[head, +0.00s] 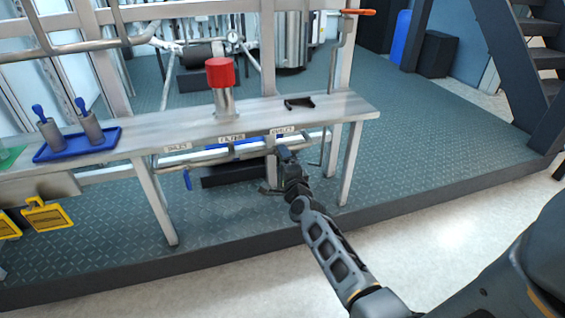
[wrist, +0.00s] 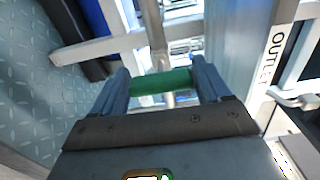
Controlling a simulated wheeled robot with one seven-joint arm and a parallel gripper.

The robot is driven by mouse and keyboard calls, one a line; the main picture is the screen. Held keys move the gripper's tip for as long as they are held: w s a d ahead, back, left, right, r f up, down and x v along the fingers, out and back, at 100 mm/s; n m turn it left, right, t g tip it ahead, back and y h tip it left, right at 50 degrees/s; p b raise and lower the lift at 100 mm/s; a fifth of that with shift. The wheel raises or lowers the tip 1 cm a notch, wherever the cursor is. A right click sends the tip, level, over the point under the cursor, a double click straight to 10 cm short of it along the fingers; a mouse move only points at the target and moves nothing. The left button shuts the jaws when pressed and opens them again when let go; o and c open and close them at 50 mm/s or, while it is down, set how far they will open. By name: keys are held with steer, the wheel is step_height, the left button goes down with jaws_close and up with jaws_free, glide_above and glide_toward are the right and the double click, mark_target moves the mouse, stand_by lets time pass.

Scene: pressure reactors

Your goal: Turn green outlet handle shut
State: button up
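The green outlet handle (wrist: 162,82) shows in the wrist view as a short green bar lying across the gap between my fingers. A metal stem or pipe runs behind it. My gripper (wrist: 163,84) has its fingers wide apart, one at each end of the green bar; I cannot tell whether they touch it. The OUTLET label (wrist: 270,52) is on the bench edge at the right. In the head view my gripper (head: 284,154) is under the bench front, just below the outlet label (head: 283,131). The green handle is hidden there behind my gripper.
The metal bench (head: 330,107) carries a red-capped cylinder (head: 220,73), a dark bracket (head: 299,102) and a blue tray (head: 75,150). A blue handle (head: 187,180) hangs under the bench to the left. A bench leg (head: 350,165) stands right of my gripper; the floor in front is clear.

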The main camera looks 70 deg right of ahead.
steer(key=shift+o, duration=1.4)
steer(key=p+v, duration=0.2)
steer(key=v, duration=0.5)
steer(key=shift+s+a+p, duration=0.25)
steer(key=shift+p, duration=0.1)
